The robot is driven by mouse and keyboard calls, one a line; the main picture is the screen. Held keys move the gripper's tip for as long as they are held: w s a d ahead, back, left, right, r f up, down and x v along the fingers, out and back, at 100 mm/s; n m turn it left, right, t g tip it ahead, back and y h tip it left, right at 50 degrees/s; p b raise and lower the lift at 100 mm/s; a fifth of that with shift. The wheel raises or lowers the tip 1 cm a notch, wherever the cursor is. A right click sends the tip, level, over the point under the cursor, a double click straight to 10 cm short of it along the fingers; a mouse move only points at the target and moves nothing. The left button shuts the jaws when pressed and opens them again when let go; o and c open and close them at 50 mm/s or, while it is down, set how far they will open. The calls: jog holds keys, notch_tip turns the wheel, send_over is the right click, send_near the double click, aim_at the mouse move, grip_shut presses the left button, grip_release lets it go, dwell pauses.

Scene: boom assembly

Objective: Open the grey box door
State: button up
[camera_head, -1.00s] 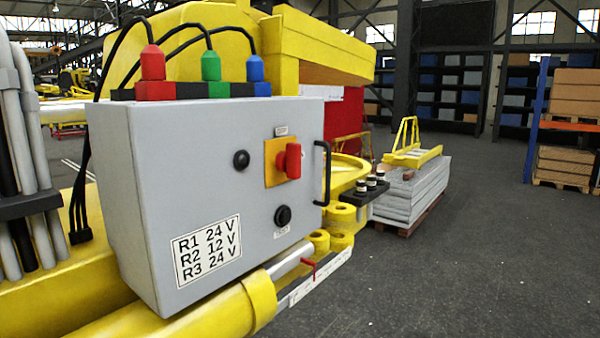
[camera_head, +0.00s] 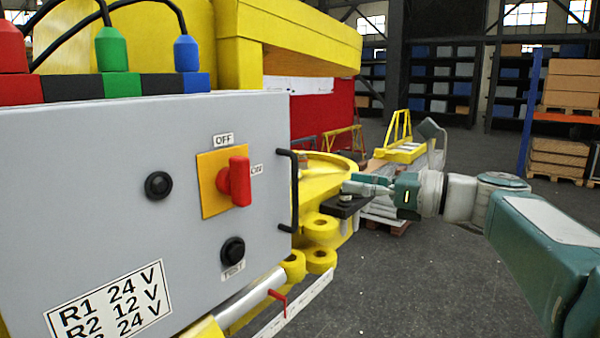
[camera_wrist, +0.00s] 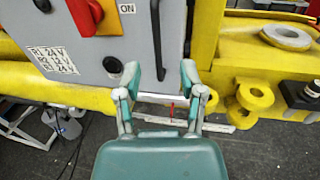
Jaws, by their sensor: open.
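The grey box (camera_head: 110,215) fills the left of the head view, and its door looks shut. A black bar handle (camera_head: 291,190) stands upright at the door's right edge. It also shows in the wrist view (camera_wrist: 156,35), ahead of my fingers. A red switch (camera_head: 237,182) on an orange plate is left of the handle, with OFF and ON labels. My gripper (camera_head: 350,188) is to the right of the handle. In the wrist view my gripper (camera_wrist: 160,78) is open, with nothing between its fingers and the handle beyond the gap, apart from them.
Red, green and blue plugs (camera_head: 187,53) with black cables top the box. Yellow boom parts (camera_head: 320,229) and a small black shelf (camera_head: 340,206) lie right of and below the handle. A red lever (camera_head: 280,298) sticks up below the box. Open floor (camera_head: 410,290) lies at right.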

jog(key=shift+s+x, duration=0.2)
jog(key=shift+x, duration=5.2)
jog(key=shift+a, duration=0.1)
grip_shut()
